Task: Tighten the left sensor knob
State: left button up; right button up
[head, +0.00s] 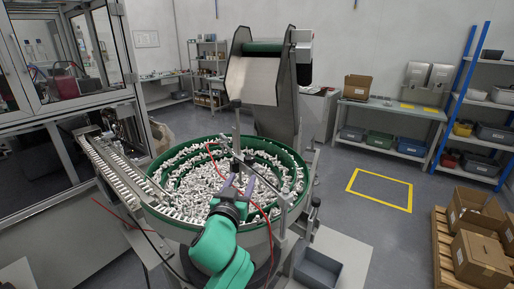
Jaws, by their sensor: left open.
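My left gripper (239,184) is at the end of the teal arm, over the middle of the green-rimmed bowl feeder (255,232). Its two purple fingers stand apart, pointing away from me, and I see nothing held between them. My right gripper is not in view.
Many small white caps (193,183) fill the bowl. A red cable (262,212) arcs close to the gripper's right side. A metal bracket post (283,215) stands at the bowl's right. A track (115,175) leads left to a glazed machine. A hopper conveyor (252,80) rises behind.

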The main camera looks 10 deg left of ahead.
aim_at(248, 163)
pick_arm(q)
jog(key=w, duration=0.1)
jog(key=w+r+p, duration=0.1)
jog(key=w, duration=0.2)
jog(key=shift+w+a+r+p, duration=0.1)
jog(key=shift+w+r+p, duration=0.15)
jog(key=shift+r+p, duration=0.15)
jog(key=w, duration=0.2)
jog(key=w+f, duration=0.1)
jog(key=w, duration=0.2)
jog(key=shift+a, duration=0.1)
jog(key=w, duration=0.3)
jog(key=shift+f, duration=0.15)
jog(key=shift+w, duration=0.35)
grip_shut()
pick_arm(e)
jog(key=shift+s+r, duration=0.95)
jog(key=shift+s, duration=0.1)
